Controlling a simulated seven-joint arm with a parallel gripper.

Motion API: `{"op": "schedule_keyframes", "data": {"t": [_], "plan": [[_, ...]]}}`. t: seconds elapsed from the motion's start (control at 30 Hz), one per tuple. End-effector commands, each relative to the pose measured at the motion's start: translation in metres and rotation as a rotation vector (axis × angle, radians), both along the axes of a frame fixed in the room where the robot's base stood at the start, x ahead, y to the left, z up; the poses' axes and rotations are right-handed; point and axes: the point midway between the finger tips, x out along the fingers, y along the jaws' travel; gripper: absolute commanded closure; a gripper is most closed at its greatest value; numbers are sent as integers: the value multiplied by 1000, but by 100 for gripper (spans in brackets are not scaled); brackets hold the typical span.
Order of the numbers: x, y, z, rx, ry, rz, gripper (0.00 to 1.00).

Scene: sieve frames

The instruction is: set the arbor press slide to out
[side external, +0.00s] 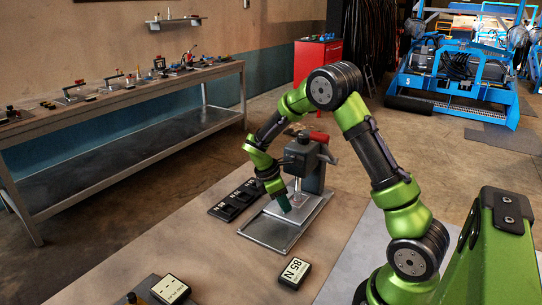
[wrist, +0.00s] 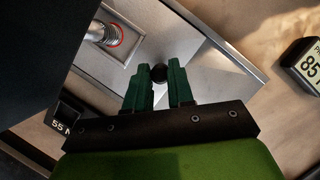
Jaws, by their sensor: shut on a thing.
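The arbor press (side external: 300,152) stands on the work table, with a grey body and a red handle. Its flat metal slide plate (side external: 266,234) lies in front of the press base. The plate also shows in the wrist view (wrist: 222,84), with a round black knob (wrist: 158,72) on it. My gripper (side external: 286,207) points down over the plate. In the wrist view its green fingers (wrist: 160,70) are shut on the knob, one on each side. The press ram (wrist: 100,33) stands behind the knob with a red ring around it. The knob is hidden in the side view.
A card reading 85 N (side external: 294,272) lies right of the plate. A black rack (side external: 236,200) lies left of it. Another card (side external: 170,289) lies at the table's front. The tabletop in front of the plate is mostly clear.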

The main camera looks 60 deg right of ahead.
Motion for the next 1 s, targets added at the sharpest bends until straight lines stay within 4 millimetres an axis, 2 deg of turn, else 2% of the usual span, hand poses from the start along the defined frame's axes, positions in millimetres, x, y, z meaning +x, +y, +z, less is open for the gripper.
{"op": "schedule_keyframes", "data": {"t": [0.17, 0.27, 0.5, 0.6, 0.73, 1.0], "plan": [[1, 9, 0, 0, -1, 4, 100], [2, 30, 0, 2, -1, 7, 100], [2, 96, 0, 2, -1, 9, 100], [2, 114, 0, 1, -3, 8, 100], [1, 125, 0, 2, -3, 6, 100], [1, 129, 0, 6, -3, 6, 100]]}}
